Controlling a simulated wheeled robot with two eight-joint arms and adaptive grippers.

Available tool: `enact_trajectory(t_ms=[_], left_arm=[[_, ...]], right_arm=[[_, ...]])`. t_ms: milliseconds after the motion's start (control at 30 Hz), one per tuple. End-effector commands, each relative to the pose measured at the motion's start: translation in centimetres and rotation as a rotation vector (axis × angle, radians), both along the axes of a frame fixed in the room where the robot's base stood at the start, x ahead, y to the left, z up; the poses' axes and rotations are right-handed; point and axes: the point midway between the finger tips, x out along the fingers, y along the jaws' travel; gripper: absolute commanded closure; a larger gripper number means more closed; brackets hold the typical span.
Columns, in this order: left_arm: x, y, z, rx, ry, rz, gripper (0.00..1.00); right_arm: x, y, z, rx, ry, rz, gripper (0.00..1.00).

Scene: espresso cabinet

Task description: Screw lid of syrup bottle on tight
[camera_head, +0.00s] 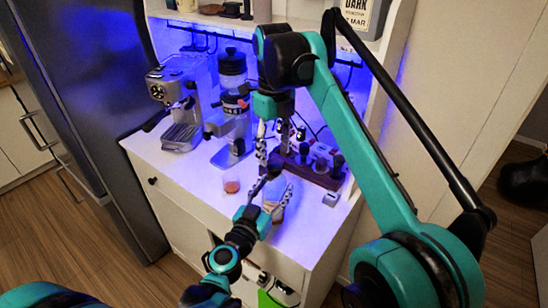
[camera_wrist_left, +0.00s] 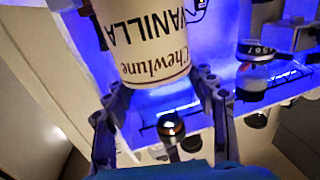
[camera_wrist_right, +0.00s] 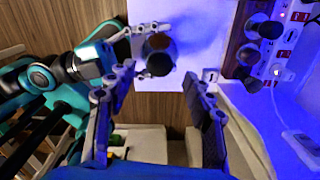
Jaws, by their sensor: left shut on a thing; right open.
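The syrup bottle (camera_wrist_left: 145,50), with a pale "Chewlune VANILLA" label, is between the fingers of my left gripper (camera_wrist_left: 160,100) and fills the top of the left wrist view. In the head view my left gripper (camera_head: 275,203) holds it at the counter's front edge. Its dark round top (camera_wrist_right: 158,56), apparently the lid, shows from above in the right wrist view. How tightly the lid sits cannot be told. My right gripper (camera_head: 272,150) points down above the bottle. In the right wrist view its fingers (camera_wrist_right: 157,85) are spread and empty, with the lid beyond them, apart.
An espresso machine (camera_head: 180,98) and a grinder (camera_head: 233,102) stand on the white counter (camera_head: 200,172) to the left. A wooden stand with dark-handled tools (camera_head: 318,165) and a small metal block (camera_head: 331,198) are close on the right. A small brown-filled cup (camera_head: 231,187) is left of the bottle.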

Motion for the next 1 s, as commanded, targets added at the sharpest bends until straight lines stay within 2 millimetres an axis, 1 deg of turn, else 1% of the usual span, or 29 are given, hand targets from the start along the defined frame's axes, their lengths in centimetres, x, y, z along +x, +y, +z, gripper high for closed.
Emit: enact_trajectory(t_ms=[100, 300, 333, 367, 467, 533, 667, 1000], left_arm=[[0.00, 0.00, 0.00, 0.000, 0.000, 0.000, 1.00], [0.01, 0.00, 0.00, 0.000, 0.000, 0.000, 1.00], [0.01, 0.00, 0.00, 0.000, 0.000, 0.000, 1.00], [0.01, 0.00, 0.00, 0.000, 0.000, 0.000, 1.00], [0.01, 0.00, 0.00, 0.000, 0.000, 0.000, 1.00], [0.01, 0.00, 0.00, 0.000, 0.000, 0.000, 1.00], [0.01, 0.00, 0.01, 0.000, 0.000, 0.000, 1.00], [0.02, 0.00, 0.01, 0.000, 0.000, 0.000, 1.00]], right_arm=[[-0.01, -0.01, 0.56, 0.000, 0.000, 0.000, 0.48], [-0.02, -0.01, 0.58, 0.000, 0.000, 0.000, 0.48], [-0.02, -0.01, 0.57, 0.000, 0.000, 0.000, 0.52], [-0.02, -0.01, 0.57, 0.000, 0.000, 0.002, 0.52], [-0.02, -0.01, 0.59, 0.000, 0.000, 0.033, 0.52], [-0.02, -0.01, 0.63, 0.000, 0.000, 0.095, 0.52], [-0.01, -0.01, 0.77, 0.001, 0.000, 0.312, 0.52], [-0.02, -0.02, 1.27, 0.003, 0.000, 1.127, 0.52]])
